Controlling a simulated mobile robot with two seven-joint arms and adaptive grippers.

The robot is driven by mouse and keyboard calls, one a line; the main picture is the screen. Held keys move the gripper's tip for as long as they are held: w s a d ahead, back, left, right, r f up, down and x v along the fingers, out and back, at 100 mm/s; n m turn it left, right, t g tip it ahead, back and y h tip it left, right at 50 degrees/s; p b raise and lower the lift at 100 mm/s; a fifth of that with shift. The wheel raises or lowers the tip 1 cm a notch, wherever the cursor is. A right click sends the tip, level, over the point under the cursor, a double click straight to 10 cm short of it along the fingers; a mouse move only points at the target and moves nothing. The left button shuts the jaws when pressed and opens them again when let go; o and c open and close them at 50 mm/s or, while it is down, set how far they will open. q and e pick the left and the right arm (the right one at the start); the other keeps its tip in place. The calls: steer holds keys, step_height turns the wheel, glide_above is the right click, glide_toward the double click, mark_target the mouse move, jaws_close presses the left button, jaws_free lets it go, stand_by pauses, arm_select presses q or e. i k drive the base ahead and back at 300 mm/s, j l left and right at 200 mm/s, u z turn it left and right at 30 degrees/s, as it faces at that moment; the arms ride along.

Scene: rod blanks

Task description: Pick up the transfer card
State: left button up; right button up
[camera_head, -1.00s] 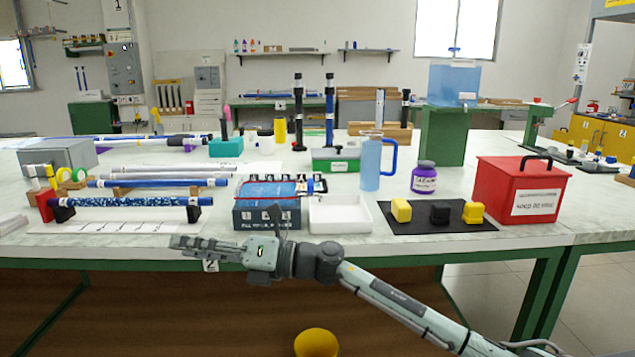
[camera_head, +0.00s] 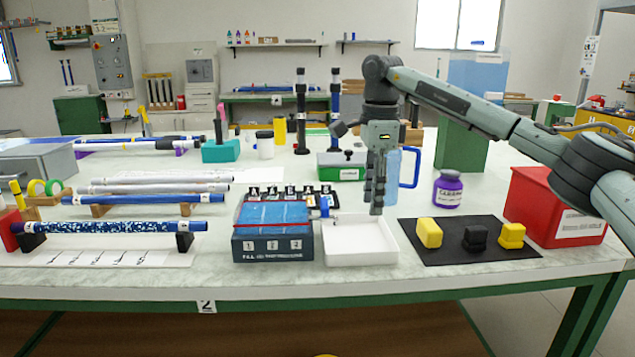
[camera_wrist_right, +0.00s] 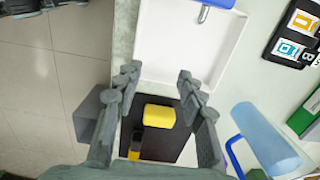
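I cannot tell for sure which thing is the transfer card. A dark rack of lettered cards (camera_head: 290,190) stands just behind the blue-topped box (camera_head: 274,245); two of its cards (camera_wrist_right: 302,22) show at the upper right of the right wrist view. My right gripper (camera_head: 374,206) points down above the right side of the white tray (camera_head: 360,257), right of the rack. In the wrist view its fingers (camera_wrist_right: 158,84) are spread and empty, with a yellow block (camera_wrist_right: 159,117) beyond them, not touched. My left gripper is not in view.
A black mat (camera_head: 440,256) holds yellow and black blocks. A blue jug (camera_head: 392,165) stands close behind my gripper, with a purple jar (camera_head: 447,190) and a red box (camera_head: 550,205) to its right. A speckled blue rod (camera_head: 110,227) lies at left.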

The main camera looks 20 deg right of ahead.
mark_target(325, 188)
steer(key=i, duration=1)
